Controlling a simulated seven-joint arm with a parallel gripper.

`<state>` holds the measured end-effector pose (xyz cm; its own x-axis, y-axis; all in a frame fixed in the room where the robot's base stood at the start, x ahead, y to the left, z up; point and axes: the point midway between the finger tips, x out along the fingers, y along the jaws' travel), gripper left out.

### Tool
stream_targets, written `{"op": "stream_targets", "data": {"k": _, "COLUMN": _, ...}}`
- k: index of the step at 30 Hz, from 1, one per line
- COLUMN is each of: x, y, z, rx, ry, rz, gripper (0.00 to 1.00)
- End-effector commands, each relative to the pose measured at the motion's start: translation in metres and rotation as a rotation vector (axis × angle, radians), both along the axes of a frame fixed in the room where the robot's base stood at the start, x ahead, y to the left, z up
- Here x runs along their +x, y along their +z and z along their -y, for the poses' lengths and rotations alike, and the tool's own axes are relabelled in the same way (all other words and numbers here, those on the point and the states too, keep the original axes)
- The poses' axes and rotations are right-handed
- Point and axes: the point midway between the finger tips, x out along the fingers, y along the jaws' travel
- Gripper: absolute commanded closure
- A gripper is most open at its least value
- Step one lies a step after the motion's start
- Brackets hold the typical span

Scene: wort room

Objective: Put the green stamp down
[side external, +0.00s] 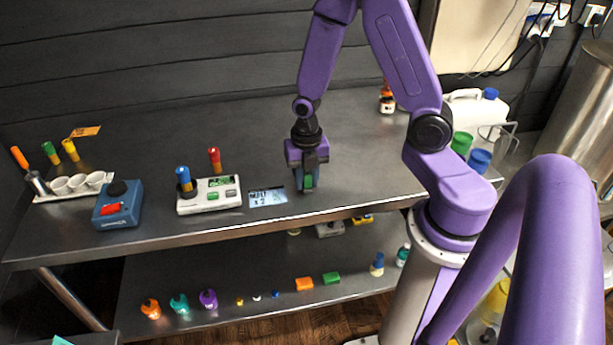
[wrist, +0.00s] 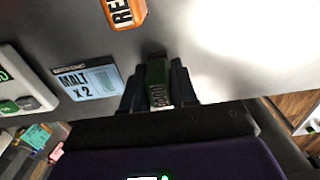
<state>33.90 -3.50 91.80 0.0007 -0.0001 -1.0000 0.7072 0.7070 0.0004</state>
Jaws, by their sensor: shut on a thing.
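My gripper (side external: 307,186) is near the front edge of the dark bench, right of the MALT x 2 card. It is shut on the green stamp (wrist: 158,84), which sits between the two dark fingers in the wrist view. In the side view only a small green part of the stamp shows, the rest being hidden by the fingers. The stamp is low over the bench top (side external: 350,165); I cannot tell whether it touches.
The MALT x 2 card (side external: 267,198) lies just left of my gripper. A white device (side external: 209,195) with blue and red upright pieces and a blue box (side external: 118,205) stand further left. An orange labelled item (wrist: 123,10) shows in the wrist view. Bench space right of my gripper is clear.

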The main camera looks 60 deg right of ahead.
Motion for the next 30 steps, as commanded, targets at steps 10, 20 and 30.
{"op": "stream_targets", "data": {"k": 10, "x": 0.000, "y": 0.000, "z": 0.000, "rx": 0.000, "ry": 0.000, "rz": 0.000, "gripper": 0.47}}
{"op": "stream_targets", "data": {"k": 20, "x": 0.001, "y": 0.021, "z": 0.000, "rx": 0.001, "ry": 0.000, "rz": 0.005, "gripper": 0.47}}
{"op": "stream_targets", "data": {"k": 30, "x": 0.001, "y": 0.071, "z": 0.000, "rx": 0.001, "ry": 0.000, "rz": 0.007, "gripper": 0.47}}
